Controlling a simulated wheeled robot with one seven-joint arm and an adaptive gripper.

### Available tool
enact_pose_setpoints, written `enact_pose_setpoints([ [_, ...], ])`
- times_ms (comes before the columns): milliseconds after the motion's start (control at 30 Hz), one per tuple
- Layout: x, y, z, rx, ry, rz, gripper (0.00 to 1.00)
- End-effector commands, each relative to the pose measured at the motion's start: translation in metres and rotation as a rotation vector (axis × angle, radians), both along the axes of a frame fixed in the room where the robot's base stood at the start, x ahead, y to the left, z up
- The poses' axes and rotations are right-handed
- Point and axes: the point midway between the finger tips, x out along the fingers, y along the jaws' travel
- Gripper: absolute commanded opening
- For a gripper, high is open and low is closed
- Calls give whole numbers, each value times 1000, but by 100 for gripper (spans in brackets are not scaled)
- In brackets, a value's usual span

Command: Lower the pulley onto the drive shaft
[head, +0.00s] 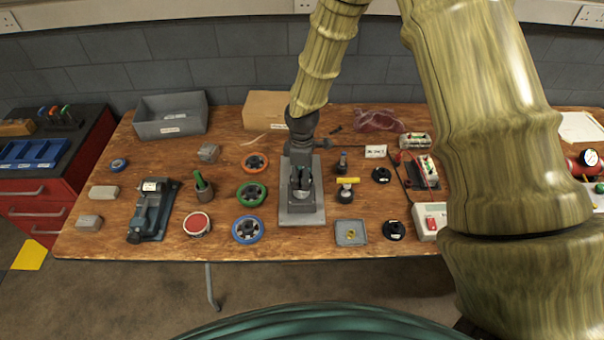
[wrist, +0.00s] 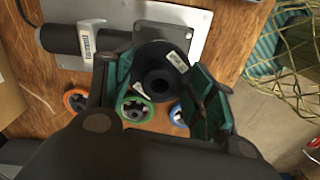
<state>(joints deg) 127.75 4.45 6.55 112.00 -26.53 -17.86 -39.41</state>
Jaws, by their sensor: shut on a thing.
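The pulley (wrist: 158,86) is a black disc with a central hole and small white labels. It sits between the green pads of my gripper (wrist: 162,70), which is shut on it. In the head view my gripper (head: 300,184) points down over a pale grey base plate (head: 302,218). The plate also shows behind the pulley in the wrist view (wrist: 203,22). A dark cylindrical drive unit (wrist: 76,39) with a white label lies at the plate's left in the wrist view. The drive shaft is hidden in both views, so I cannot tell the pulley's alignment or height over it.
Orange (head: 255,162), green (head: 251,194) and blue (head: 248,229) wheels lie left of the plate. A grey bin (head: 171,127) stands at the back left.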

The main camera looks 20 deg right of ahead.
Motion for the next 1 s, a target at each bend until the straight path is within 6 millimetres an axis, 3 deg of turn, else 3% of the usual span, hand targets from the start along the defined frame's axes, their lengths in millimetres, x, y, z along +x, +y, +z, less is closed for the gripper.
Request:
enact_pose_setpoints([
  [1000, 0, 0, -16, 0, 0, 0, 28],
])
